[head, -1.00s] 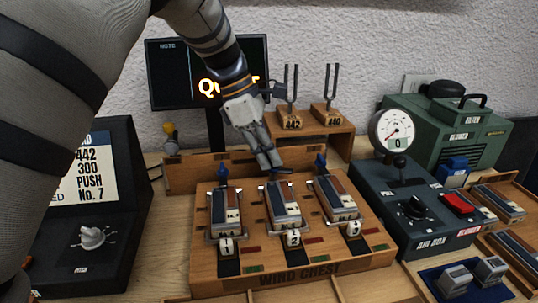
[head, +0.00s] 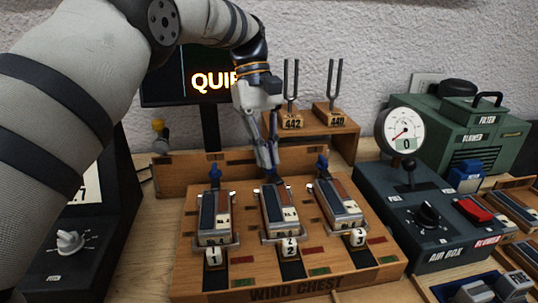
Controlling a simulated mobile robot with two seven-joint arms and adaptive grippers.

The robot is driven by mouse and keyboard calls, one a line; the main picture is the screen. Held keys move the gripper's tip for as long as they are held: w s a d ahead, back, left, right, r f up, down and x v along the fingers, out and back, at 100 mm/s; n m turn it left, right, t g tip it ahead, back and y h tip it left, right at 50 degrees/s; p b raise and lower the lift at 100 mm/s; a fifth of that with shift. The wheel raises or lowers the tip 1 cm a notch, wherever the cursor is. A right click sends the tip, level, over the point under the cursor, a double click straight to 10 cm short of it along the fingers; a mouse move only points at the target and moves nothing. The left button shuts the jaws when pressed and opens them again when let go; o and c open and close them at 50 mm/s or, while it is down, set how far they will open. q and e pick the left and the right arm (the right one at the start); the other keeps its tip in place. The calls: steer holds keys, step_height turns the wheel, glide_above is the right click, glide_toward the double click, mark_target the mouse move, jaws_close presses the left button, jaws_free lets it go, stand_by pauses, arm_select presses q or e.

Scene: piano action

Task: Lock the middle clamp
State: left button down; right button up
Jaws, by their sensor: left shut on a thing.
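The wind chest (head: 335,283) is a wooden board holding three blocks in a row, numbered 1, 2 and 3. Behind the middle block (head: 279,205) is the middle clamp (head: 272,178), a dark blue piece mostly hidden by my gripper. My left gripper (head: 269,168) reaches down from above and is shut on the middle clamp at the block's back end. The left clamp (head: 214,173) and right clamp (head: 322,165) show blue upright handles behind their blocks. My right gripper is not in view.
A wooden rear board (head: 180,178) runs behind the blocks. Two tuning forks (head: 335,85) stand on a wooden shelf behind. The air box (head: 430,225) with gauge, knob and red button is at the right. A dark pitch console (head: 100,230) is at the left.

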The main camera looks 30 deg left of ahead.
arm_select(q)
steer(key=shift+d+f+m+g+y+b, duration=0.1)
steer(key=shift+f+m+g+y+b, duration=0.15)
steer(key=shift+m, duration=0.55)
steer(key=shift+d+f+m+g+y+b, duration=0.15)
steer(key=shift+f+m+g+b, duration=0.15)
steer(key=shift+m, duration=0.5)
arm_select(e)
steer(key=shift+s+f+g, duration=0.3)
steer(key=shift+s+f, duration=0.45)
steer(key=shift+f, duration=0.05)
arm_select(q)
steer(key=shift+r+m, duration=0.1)
steer(key=shift+m, duration=0.2)
steer(key=c, duration=1.7)
jaws_free()
steer(key=shift+a+r, duration=0.1)
steer(key=shift+r, duration=0.15)
